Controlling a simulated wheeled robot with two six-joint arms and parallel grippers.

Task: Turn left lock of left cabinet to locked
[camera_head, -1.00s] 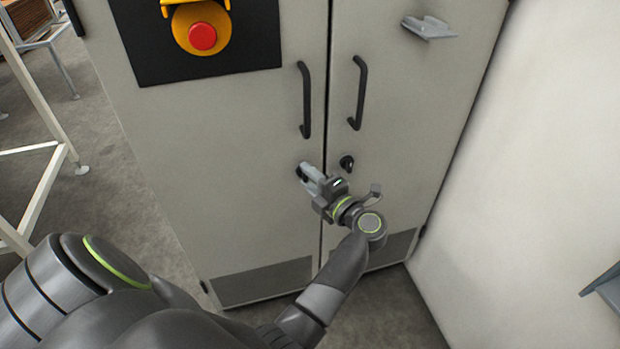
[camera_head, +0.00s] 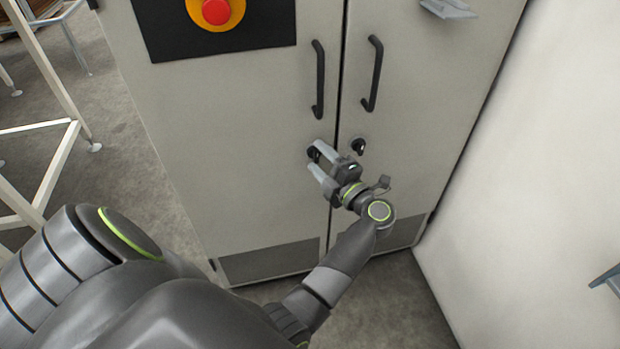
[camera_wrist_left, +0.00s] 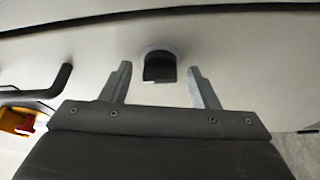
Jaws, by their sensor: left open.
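The left cabinet is grey, with two doors, and its left door (camera_head: 230,150) carries the left lock (camera_head: 312,153), a small dark round knob below the left handle. My left gripper (camera_head: 315,159) is open at this lock, with its two grey fingers apart. The fingers partly cover the lock in the head view. In the left wrist view the lock (camera_wrist_left: 158,66) is a dark knob on a pale round base, lying between the open fingertips (camera_wrist_left: 160,70) with a gap on either side. Its exact turn is hard to read. My right gripper is not in view.
A second lock (camera_head: 359,146) sits on the right door, close to my left gripper. Two dark handles (camera_head: 319,80) (camera_head: 372,73) stand out above the locks. A red emergency button (camera_head: 216,11) is at upper left. A pale wall (camera_head: 540,180) stands on the right.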

